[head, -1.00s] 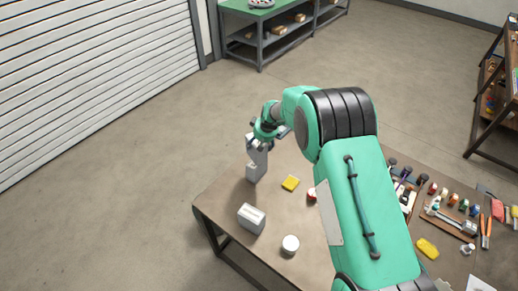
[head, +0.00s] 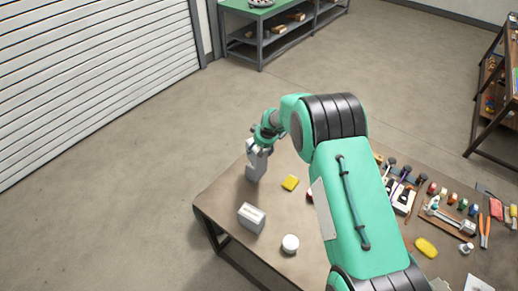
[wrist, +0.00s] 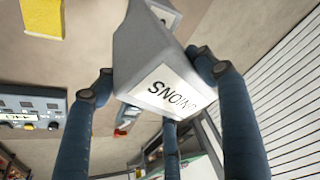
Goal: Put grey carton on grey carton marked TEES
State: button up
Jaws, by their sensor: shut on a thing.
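My gripper (head: 261,147) is shut on a grey carton (head: 258,161) above the table's far left corner. In the wrist view the held carton (wrist: 150,55) sits between the dark fingers, with a white label ending in "NIONS" seen upside down. Part of a second label (wrist: 164,13) shows behind the held carton in the wrist view, too cut off to read.
Another grey carton with a pale top (head: 251,217) and a white round jar (head: 290,243) stand nearer on the table (head: 222,205). Tools and small parts crowd the right side.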

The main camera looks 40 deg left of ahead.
jog(key=o, duration=1.5)
jog(key=shift+f, duration=0.1)
jog(key=shift+r, duration=0.3)
jog(key=shift+b+v, duration=0.7)
jog(key=shift+v, duration=5.2)
jog(key=shift+f, duration=0.1)
